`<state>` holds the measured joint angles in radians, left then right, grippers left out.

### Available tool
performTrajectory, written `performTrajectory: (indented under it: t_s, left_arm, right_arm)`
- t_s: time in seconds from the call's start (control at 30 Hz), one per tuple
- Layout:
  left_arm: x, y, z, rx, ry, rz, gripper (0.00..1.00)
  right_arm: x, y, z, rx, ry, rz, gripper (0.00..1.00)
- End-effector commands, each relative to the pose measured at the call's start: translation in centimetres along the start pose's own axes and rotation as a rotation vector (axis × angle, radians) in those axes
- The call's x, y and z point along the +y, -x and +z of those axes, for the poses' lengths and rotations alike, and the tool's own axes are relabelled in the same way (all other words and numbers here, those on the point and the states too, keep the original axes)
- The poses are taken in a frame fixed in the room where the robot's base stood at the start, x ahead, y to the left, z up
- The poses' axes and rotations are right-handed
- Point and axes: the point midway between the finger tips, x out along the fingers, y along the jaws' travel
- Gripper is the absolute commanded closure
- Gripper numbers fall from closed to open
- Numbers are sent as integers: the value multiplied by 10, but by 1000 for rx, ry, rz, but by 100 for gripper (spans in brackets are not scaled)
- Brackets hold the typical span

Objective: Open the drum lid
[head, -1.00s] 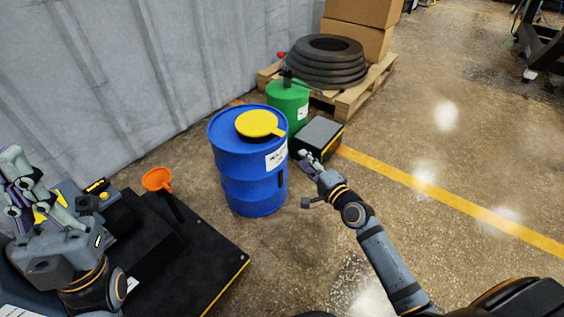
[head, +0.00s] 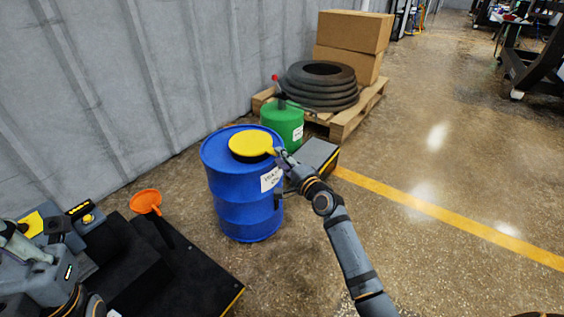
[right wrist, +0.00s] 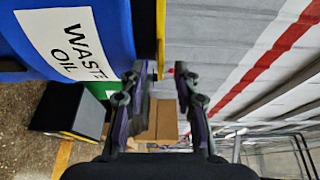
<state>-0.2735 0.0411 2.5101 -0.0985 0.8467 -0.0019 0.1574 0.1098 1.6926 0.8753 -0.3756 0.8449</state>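The blue drum (head: 244,205) stands upright with a white label; in the right wrist view, the drum (right wrist: 112,35) fills the upper left and its label reads "WASTE OIL". The yellow lid (head: 250,143) lies over the drum's top, its tab pointing right. A dark band shows under its front edge; I cannot tell whether it is raised. My right gripper (head: 279,154) is at the tab. In the right wrist view, the right gripper (right wrist: 160,78) is open, with the lid's yellow edge (right wrist: 160,35) in line with the finger gap; contact is unclear. My left gripper is cut off at the left edge.
A green drum (head: 283,124) and a dark box (head: 318,155) stand close behind and right of the blue drum. A pallet (head: 350,120) holds tires (head: 318,88) and cartons (head: 352,33). An orange funnel (head: 146,200) is at left.

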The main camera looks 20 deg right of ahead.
Motion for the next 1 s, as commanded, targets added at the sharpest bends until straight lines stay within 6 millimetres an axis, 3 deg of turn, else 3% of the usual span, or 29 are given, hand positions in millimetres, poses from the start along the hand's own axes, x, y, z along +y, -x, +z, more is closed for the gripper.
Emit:
performTrajectory:
  t_s: [0.17, 0.4, 0.93, 1.0]
  left_arm:
    - [0, 0, 0, 0, 0, 0, 100]
    - [0, 0, 0, 0, 0, 0, 100]
    - [0, -5, -2, 6, 0, 1, 100]
    - [3, 2, -2, -21, 7, 15, 100]
  right_arm:
    - [0, 0, 0, 0, 0, 1, 69]
    - [0, 0, 0, 0, 0, 1, 100]
    - [-2, 1, 0, 0, 2, 5, 100]
    - [-5, 1, 0, 0, 4, 10, 100]
